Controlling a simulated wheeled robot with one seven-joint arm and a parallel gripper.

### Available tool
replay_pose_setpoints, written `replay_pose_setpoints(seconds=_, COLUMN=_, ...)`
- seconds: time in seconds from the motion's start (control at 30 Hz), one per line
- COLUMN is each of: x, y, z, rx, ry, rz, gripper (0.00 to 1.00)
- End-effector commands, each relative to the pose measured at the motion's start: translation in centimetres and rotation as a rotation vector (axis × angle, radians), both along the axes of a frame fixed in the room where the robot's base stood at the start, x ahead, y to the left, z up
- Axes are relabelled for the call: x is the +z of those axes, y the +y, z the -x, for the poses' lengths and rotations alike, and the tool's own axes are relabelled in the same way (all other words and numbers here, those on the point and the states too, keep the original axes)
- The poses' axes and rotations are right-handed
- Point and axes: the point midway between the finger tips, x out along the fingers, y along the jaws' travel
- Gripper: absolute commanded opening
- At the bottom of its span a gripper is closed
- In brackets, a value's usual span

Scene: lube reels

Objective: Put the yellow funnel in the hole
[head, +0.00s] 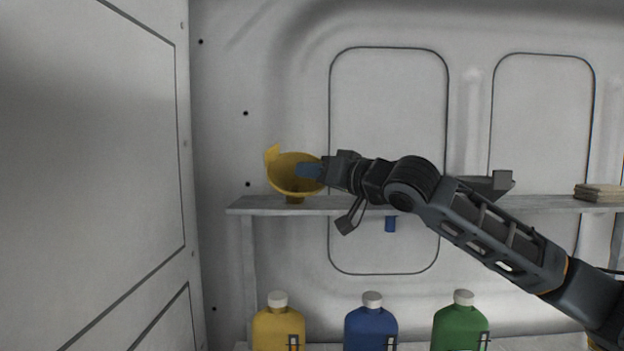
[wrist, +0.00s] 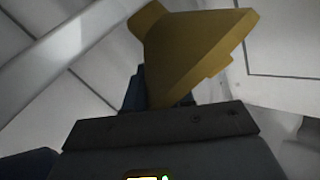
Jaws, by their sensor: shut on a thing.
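The yellow funnel (head: 287,176) is at the left end of the grey shelf, wide mouth up and slightly tilted. Its short spout reaches down to about the shelf top; I cannot tell whether it sits in a hole. My gripper (head: 312,171) reaches in from the right and is shut on the funnel's rim. In the wrist view the funnel (wrist: 190,50) fills the top middle, and its lower part hides most of the fingers. The hole itself is not visible in either view.
The shelf (head: 262,208) runs along the back wall. Yellow (head: 279,328), blue (head: 371,327) and green (head: 461,326) bottles with white caps stand below. A small stack (head: 598,193) lies on the shelf's right end.

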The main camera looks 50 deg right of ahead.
Motion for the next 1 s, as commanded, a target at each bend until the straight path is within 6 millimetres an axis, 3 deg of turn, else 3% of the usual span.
replay_pose_setpoints(seconds=0.1, x=-1.4, y=-0.7, z=-0.7, rx=-0.004, ry=0.007, rz=-0.001, gripper=0.00)
replay_pose_setpoints(seconds=0.3, x=-1.5, y=-0.8, z=-0.8, rx=-0.004, ry=0.007, rz=0.001, gripper=0.00)
replay_pose_setpoints(seconds=0.33, x=-1.5, y=-0.8, z=-0.8, rx=-0.004, ry=0.007, rz=0.001, gripper=0.25)
replay_pose_setpoints(seconds=0.57, x=-1.5, y=-0.8, z=-0.8, rx=-0.003, ry=0.006, rz=0.002, gripper=0.47)
replay_pose_setpoints(seconds=0.9, x=-1.9, y=-0.8, z=-0.7, rx=-0.003, ry=0.006, rz=0.000, gripper=0.48)
replay_pose_setpoints(seconds=1.0, x=-1.9, y=-0.8, z=0.4, rx=-0.006, ry=0.003, rz=0.002, gripper=0.48)
